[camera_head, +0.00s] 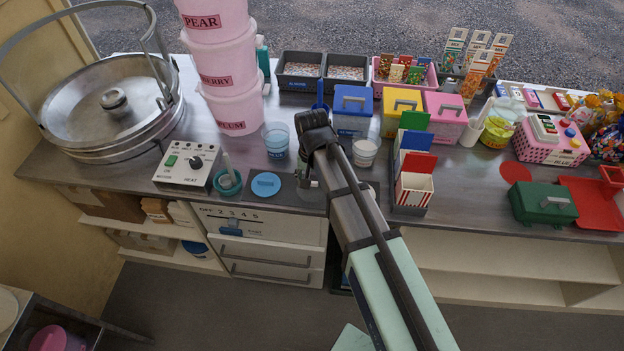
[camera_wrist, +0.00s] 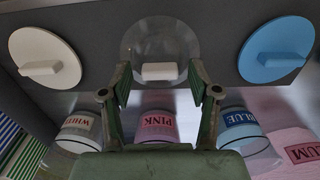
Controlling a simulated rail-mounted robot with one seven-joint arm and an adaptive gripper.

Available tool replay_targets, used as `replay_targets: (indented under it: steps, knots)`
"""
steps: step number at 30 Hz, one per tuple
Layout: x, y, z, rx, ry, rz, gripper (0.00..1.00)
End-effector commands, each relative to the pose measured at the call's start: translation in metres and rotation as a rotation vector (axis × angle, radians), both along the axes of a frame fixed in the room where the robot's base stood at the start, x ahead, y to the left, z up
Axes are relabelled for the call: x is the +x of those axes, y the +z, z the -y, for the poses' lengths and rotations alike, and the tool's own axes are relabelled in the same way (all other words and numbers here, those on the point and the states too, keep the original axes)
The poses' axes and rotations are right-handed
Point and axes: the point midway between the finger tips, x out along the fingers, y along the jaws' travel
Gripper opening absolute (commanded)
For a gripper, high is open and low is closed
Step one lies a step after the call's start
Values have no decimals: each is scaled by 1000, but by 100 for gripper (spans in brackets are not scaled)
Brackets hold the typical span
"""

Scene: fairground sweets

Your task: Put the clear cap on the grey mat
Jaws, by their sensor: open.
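The clear cap (camera_wrist: 160,41) is a see-through disc with a pale block handle (camera_wrist: 160,71). In the wrist view it appears to lie flat on the dark grey mat (camera_wrist: 215,25), between a white cap (camera_wrist: 40,45) and a blue cap (camera_wrist: 275,42). My gripper (camera_wrist: 160,88) is open, with one finger on each side of the handle and a gap at both sides. In the head view my gripper (camera_head: 304,180) is low over the mat (camera_head: 290,197), and the arm hides most of the clear cap.
Clear tubs labelled WHITE (camera_wrist: 80,130), PINK (camera_wrist: 158,126) and BLUE (camera_wrist: 240,125) stand close by. Stacked pink tubs (camera_head: 232,108) rise at left behind the blue cap (camera_head: 266,185). A striped box (camera_head: 413,189) stands right of my arm.

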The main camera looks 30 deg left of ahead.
Motion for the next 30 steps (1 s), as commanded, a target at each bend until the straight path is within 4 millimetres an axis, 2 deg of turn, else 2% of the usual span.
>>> replay_targets:
  steps: [8,21,30]
  knots:
    - [1,22,-1,2,0,2,61]
    - [1,92,-1,2,0,1,61]
    - [1,119,-1,0,0,1,61]
